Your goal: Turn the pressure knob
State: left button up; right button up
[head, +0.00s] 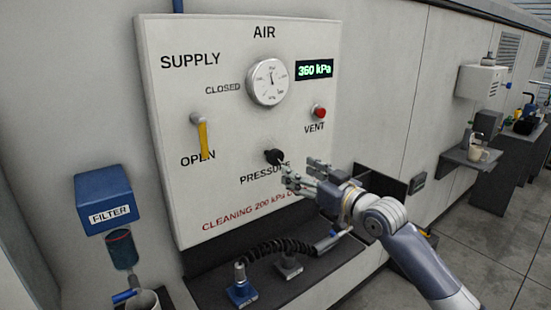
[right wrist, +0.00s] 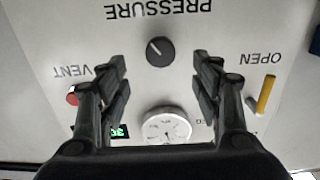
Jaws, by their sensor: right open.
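The black pressure knob (head: 274,157) sits on the white air panel (head: 240,190), just above the PRESSURE label. It also shows in the right wrist view (right wrist: 160,51), where the panel appears upside down. My right gripper (head: 304,173) is open and empty, to the right of the knob and slightly below it in the head view. In the right wrist view the fingers (right wrist: 160,80) are spread apart and the knob shows in the gap beyond them, untouched. The green display (head: 314,70) reads 360 kPa. My left gripper is out of view.
The panel also carries a round gauge (head: 267,82), a red vent button (head: 319,112) and a yellow supply lever (head: 202,138) pointing down to OPEN. Below is a shelf with a coiled black hose (head: 270,249). A blue filter (head: 104,198) hangs at the left.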

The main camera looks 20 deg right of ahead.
aim_at(278, 160)
jog(key=p+x, duration=0.2)
jog(key=x, duration=0.7)
jog(key=shift+w, duration=0.15)
jog(key=c, duration=1.1)
